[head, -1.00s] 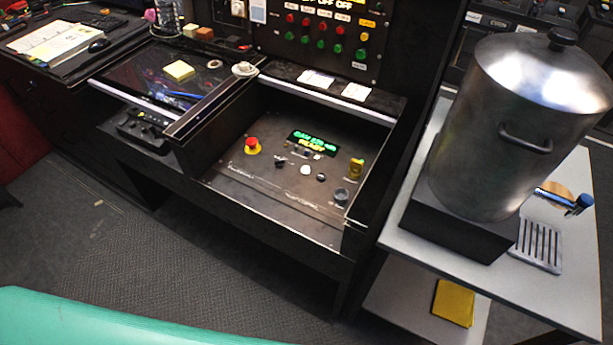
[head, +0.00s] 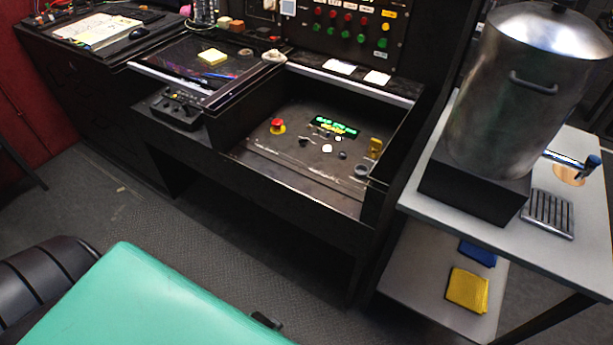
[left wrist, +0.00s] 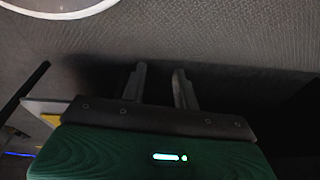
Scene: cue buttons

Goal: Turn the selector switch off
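The control panel (head: 290,163) lies recessed in the black console, in the middle of the head view. It carries a red mushroom button (head: 278,126) on a yellow base, a lit green display (head: 337,125), several small black and white knobs or buttons (head: 327,148), a yellow piece (head: 375,147) and a round dark knob (head: 361,170) at right. I cannot tell which one is the selector switch. My left gripper (left wrist: 160,80) shows in the left wrist view with its two fingers apart and nothing between them, over grey floor. My right gripper is in neither view.
A large metal urn (head: 510,100) stands on a grey cart (head: 430,190) at right. A drip grate (head: 547,213) and yellow and blue cloths are there too. Open floor (head: 240,240) lies before the console.

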